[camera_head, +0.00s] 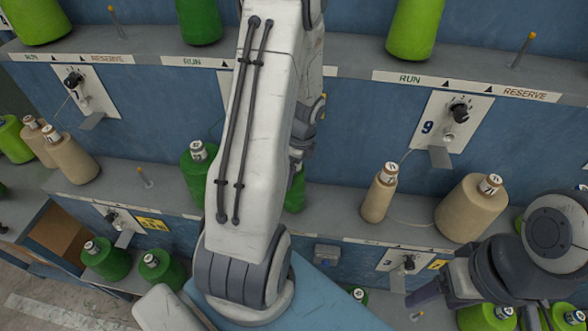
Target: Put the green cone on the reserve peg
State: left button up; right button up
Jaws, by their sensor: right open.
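Several green cones are in view, and I cannot tell which one is meant. A bright green cone (412,30) stands at the top right, by a RUN label, left of an empty yellow-tipped peg (521,49) above a RESERVE label. Another bright green cone (33,20) stands at the top left, near a second empty peg (117,22). Dark green cones stand at the top (200,20) and mid-left (193,165). My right gripper (424,296) is open at the lower right, apart from the pegs. My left gripper (301,152) is mostly hidden behind my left arm.
Tan cones (470,208) stand on the lower shelf. A numbered panel with a knob (452,118) projects from the blue wall at right. More green cones (105,259) stand low left. My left arm covers the middle of both shelves.

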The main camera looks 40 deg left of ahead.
pick_arm(q)
jog(key=shift+r, duration=0.15)
jog(key=r, duration=0.4)
jog(key=d+r+b, duration=0.1)
jog(key=r, duration=0.7)
jog(key=shift+w+d, duration=0.15)
jog(key=shift+w, duration=0.05)
jog(key=s+d+r+n+h, duration=0.1)
jog(key=s+d+r+n, duration=0.1)
jog(key=d, duration=0.8)
jog(key=s+d+r+n, duration=0.1)
jog(key=s+d, duration=0.1)
jog(key=d, duration=0.7)
jog(key=s+d+n+h, duration=0.1)
jog(key=s+d+n, duration=0.3)
jog(key=s+d, duration=0.6)
jog(key=s+r, duration=0.1)
jog(key=s, duration=0.1)
jog(key=shift+s+d, duration=0.25)
jog(key=shift+s, duration=0.15)
